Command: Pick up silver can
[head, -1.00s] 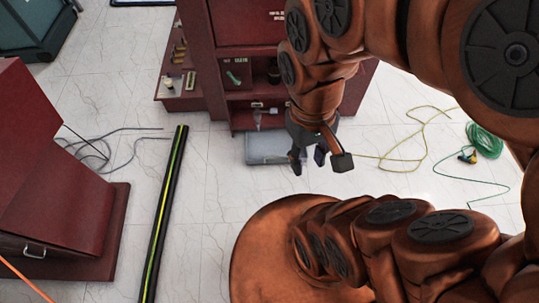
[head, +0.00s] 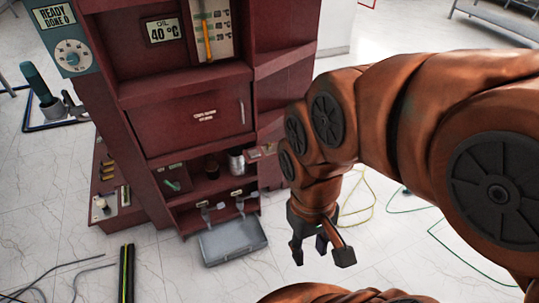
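A silver can (head: 237,163) stands upright on an open shelf of the red cabinet (head: 195,120). A darker small can (head: 211,168) stands to its left on the same shelf. My gripper (head: 318,252) hangs fingers down in front of the cabinet, to the right of and lower in the picture than the silver can. Its fingers are spread apart with nothing between them. The gripper is clear of the can and the shelf.
A grey tray or case (head: 233,241) sticks out at the cabinet's foot. A side ledge (head: 106,200) holds small parts. A black and yellow-green bar (head: 126,275) and loose cables (head: 65,275) are on the floor. A yellow cable (head: 358,205) lies behind my gripper.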

